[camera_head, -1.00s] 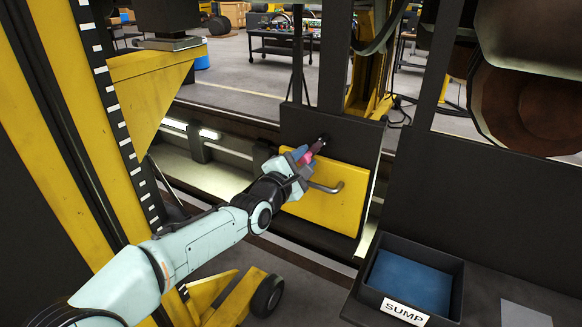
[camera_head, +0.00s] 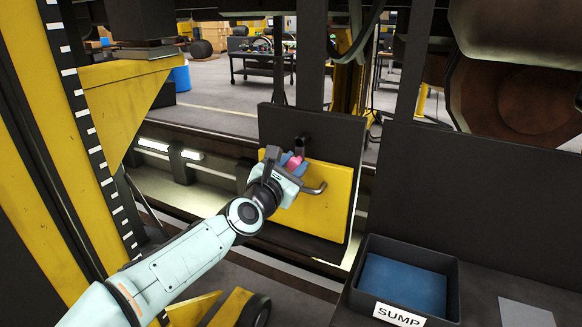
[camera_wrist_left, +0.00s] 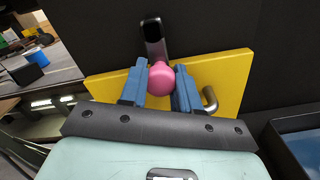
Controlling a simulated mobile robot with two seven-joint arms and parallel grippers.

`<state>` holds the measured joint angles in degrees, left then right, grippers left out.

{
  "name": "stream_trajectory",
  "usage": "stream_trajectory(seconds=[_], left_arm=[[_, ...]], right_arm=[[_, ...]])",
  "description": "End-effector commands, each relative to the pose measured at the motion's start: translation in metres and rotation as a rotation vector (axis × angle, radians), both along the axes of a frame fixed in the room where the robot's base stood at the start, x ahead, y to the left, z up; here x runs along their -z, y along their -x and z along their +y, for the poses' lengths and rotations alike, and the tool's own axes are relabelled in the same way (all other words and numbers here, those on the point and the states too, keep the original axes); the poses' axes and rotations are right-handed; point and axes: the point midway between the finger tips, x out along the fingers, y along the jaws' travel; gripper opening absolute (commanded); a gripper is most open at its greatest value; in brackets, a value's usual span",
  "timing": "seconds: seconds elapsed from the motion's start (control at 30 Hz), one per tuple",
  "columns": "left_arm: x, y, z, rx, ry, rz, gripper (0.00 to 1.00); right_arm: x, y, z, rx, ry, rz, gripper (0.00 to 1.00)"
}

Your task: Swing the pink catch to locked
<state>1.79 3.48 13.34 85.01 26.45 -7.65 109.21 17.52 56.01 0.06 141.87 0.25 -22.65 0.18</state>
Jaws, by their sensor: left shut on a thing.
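The pink catch (camera_head: 294,162) is at the top edge of a yellow panel (camera_head: 325,205) on a dark plate. In the left wrist view its round pink knob (camera_wrist_left: 160,82) sits between the blue fingers of my left gripper (camera_wrist_left: 160,88). A dark metal arm (camera_wrist_left: 153,40) runs up from the knob to a squared end. My left gripper (camera_head: 291,160) also shows in the head view, shut on the knob. A bent grey handle (camera_head: 314,188) sticks out of the panel just right of the gripper. My right gripper is not in view.
A dark bin labelled SUMP (camera_head: 398,314) with a blue inside stands at the lower right. A yellow and black column (camera_head: 60,140) rises at the left. A dark wall (camera_head: 470,190) stands right of the panel.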

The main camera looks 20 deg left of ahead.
Motion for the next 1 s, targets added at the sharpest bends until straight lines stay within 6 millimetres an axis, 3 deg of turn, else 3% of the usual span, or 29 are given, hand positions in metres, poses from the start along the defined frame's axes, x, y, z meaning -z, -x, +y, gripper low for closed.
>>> stream_trajectory(seconds=[0.43,0.47,0.53,0.87,1.0], left_arm=[[-0.004,0.000,0.000,-0.002,0.014,-0.008,0.00],[-0.004,0.000,0.000,-0.002,0.014,-0.008,0.34],[-0.004,0.000,-0.001,-0.001,0.013,-0.007,0.57],[-0.002,0.002,0.000,-0.001,0.010,-0.003,0.57],[-0.001,0.015,0.001,-0.001,0.009,-0.004,0.57]], right_arm=[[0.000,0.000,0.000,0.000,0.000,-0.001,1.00],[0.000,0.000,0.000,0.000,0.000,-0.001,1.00],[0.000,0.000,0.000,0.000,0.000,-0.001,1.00],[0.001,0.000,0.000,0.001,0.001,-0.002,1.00],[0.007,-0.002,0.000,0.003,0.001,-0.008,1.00]])
